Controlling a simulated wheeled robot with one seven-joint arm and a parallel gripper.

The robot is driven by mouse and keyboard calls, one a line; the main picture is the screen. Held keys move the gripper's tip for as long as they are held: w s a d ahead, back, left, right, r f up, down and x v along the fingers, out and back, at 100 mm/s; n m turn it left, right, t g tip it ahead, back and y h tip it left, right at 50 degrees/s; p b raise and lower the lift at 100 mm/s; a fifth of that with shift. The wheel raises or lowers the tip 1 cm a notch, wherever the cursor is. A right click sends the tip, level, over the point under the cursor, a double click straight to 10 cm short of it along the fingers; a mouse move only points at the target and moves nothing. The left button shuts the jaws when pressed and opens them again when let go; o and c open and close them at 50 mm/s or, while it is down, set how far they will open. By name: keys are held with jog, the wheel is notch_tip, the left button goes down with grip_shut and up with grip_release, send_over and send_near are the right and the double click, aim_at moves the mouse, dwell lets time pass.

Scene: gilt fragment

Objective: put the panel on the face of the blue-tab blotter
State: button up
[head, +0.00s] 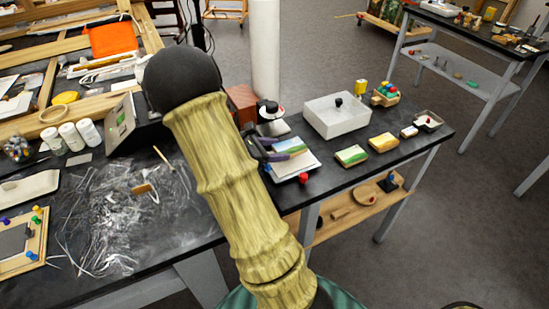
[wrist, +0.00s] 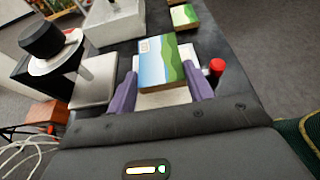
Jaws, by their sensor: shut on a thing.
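My gripper (wrist: 162,78) has purple fingers and is shut on a small panel (wrist: 160,60) painted with blue sky and green land. In the head view my gripper (head: 268,152) and the panel (head: 291,151) are over a white square blotter (head: 292,169) near the front table edge. The blotter (wrist: 165,97) also shows between the fingers in the wrist view. I cannot tell whether the panel touches it. A red knob (wrist: 217,67) is at its right side.
Two other painted blocks (head: 351,155) (head: 383,142) lie to the right. A pale grey open box (head: 337,115) stands behind. A black-and-white hat-shaped object (wrist: 52,45) and a pale plate (wrist: 93,80) are left of the fingers. The table's front edge is close.

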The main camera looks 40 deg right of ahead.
aim_at(274, 164)
notch_tip(274, 164, down, 4)
jog(key=shift+r, duration=0.25)
jog(key=o, duration=1)
jog(key=v, duration=1.2)
